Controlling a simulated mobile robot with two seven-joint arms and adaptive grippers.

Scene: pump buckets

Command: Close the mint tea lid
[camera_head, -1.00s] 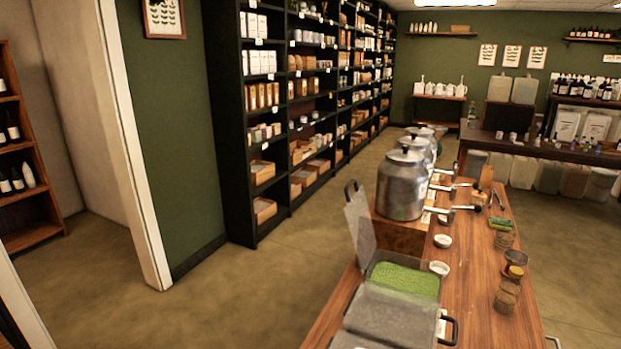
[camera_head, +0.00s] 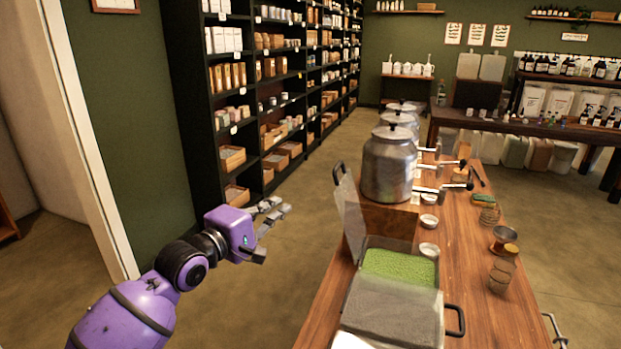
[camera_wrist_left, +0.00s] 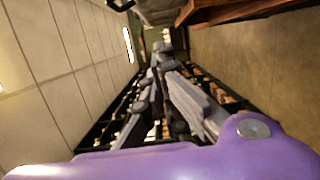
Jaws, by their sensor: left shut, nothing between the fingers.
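The mint tea bin (camera_head: 400,270) is a clear box of green leaves on the wooden counter. Its hinged lid (camera_head: 352,212) stands up, open, on the bin's left side, with a black handle (camera_head: 339,173) at its top. My left gripper (camera_head: 284,208), on a purple arm, is in the air left of the lid, apart from it and at about its height in the picture. Its fingers are together with nothing between them; they also show in the left wrist view (camera_wrist_left: 161,52). My right gripper is not in view.
A second bin (camera_head: 393,308) with a closed lid stands nearer on the counter (camera_head: 465,235). Large metal canisters (camera_head: 388,168) stand beyond the mint tea. Small white bowls (camera_head: 428,249) and jars are on the right. The floor left of the counter is clear up to the shelves (camera_head: 205,150).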

